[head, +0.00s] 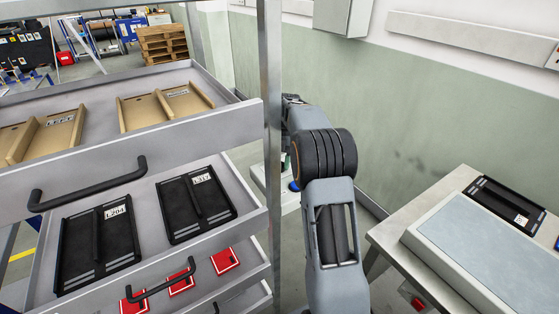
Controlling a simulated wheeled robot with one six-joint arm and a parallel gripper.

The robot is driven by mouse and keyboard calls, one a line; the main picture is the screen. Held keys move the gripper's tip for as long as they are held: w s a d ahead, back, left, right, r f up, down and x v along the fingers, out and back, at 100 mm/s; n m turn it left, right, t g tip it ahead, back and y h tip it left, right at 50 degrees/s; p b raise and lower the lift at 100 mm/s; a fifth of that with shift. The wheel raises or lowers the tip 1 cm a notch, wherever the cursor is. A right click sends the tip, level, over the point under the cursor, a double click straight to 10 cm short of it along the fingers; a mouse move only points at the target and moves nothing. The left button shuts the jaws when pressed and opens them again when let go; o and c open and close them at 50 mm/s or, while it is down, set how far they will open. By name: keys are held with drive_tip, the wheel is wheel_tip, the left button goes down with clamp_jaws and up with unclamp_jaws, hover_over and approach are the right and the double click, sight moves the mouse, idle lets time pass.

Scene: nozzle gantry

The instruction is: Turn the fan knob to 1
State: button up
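No fan knob can be made out in the head view. My grey arm rises from the bottom centre, bends at a dark ribbed joint and runs left behind the upright metal post. My gripper does not show; the far end of the arm is hidden by the post and the drawer rack.
The metal post (271,130) stands close to my arm. Open drawers (200,133) with tan and black labelled trays fill the left. At right, a table (384,236) bears a grey slab-like box (478,262) and a black tray (503,203). A green-and-white wall (430,110) stands behind.

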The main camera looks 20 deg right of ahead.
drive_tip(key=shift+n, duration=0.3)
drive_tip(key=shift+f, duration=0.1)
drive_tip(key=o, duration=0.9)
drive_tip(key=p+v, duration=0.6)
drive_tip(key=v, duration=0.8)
